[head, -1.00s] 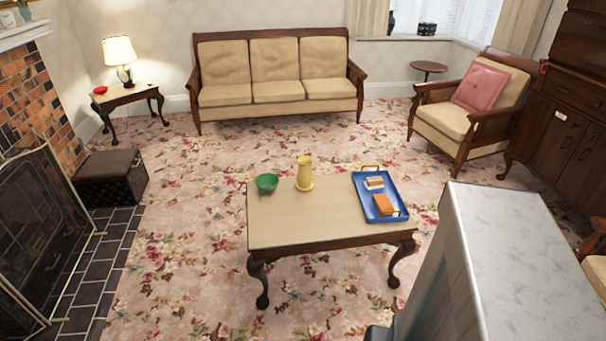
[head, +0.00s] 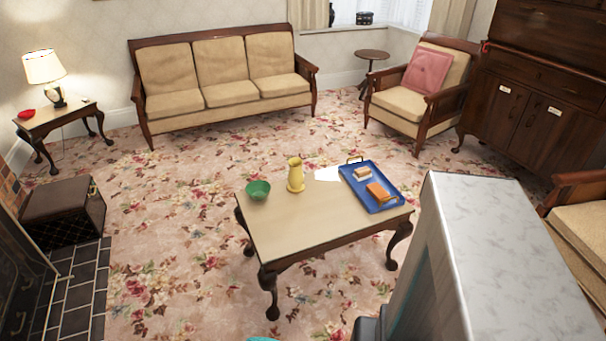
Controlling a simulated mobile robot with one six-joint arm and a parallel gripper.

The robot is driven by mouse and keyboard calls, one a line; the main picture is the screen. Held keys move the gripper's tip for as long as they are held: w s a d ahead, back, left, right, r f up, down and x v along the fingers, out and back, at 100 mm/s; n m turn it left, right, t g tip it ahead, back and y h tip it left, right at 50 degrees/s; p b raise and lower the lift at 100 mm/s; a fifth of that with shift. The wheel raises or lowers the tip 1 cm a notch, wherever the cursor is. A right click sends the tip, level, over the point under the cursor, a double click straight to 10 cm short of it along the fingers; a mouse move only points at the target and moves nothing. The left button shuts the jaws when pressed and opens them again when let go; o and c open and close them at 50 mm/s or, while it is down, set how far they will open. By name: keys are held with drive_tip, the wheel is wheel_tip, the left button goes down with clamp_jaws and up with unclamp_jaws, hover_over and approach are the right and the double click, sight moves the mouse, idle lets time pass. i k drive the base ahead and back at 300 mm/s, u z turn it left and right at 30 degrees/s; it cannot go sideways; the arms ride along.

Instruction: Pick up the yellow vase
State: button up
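The yellow vase (head: 295,172) stands upright on the coffee table (head: 290,222), near its far edge. It is narrow in the body and wider at the foot. A green bowl (head: 258,190) stands to its left and a blue tray (head: 378,203) lies to its right, both apart from it. My gripper is not clearly visible. A teal sliver and a dark grey piece at the bottom edge look like parts of my arm.
The tray holds an orange item (head: 378,191) and a pale item (head: 362,174). A sofa (head: 221,108) and armchair (head: 412,111) stand behind; a dark footstool (head: 60,213) is left. Open carpet surrounds the table (head: 170,250).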

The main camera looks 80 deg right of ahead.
sight(295, 177)
drive_tip(key=z, duration=0.7)
drive_tip(key=i, duration=0.9)
drive_tip(key=z, duration=0.55)
